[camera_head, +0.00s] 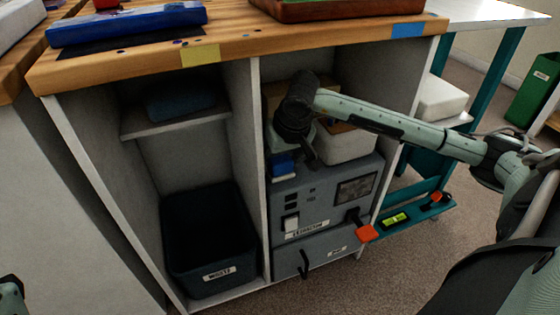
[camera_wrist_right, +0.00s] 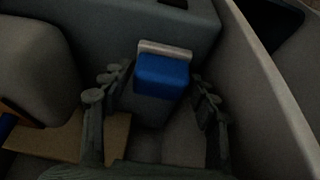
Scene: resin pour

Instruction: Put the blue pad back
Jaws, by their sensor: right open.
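A small blue pad (camera_head: 283,163) with a pale layer along one edge is in the upper right compartment of the bench, above the grey extractor unit (camera_head: 325,195). In the right wrist view the blue pad (camera_wrist_right: 163,75) shows between the fingertips of my right gripper (camera_wrist_right: 160,80), with a gap at each side. My right gripper (camera_head: 303,148) reaches into the compartment from the right, pointing down, open and holding nothing. In the head view its dark body hides part of what is behind it. My left gripper is not in view; only a bit of my left arm shows at bottom left.
A pale box (camera_head: 343,145) stands right of the gripper. The left compartment holds a dark waste bin (camera_head: 212,235) below a shelf (camera_head: 170,122) with a dark blue bundle (camera_head: 180,103). A blue block (camera_head: 128,25) and a brown tray (camera_head: 335,8) lie on the wooden benchtop (camera_head: 235,45).

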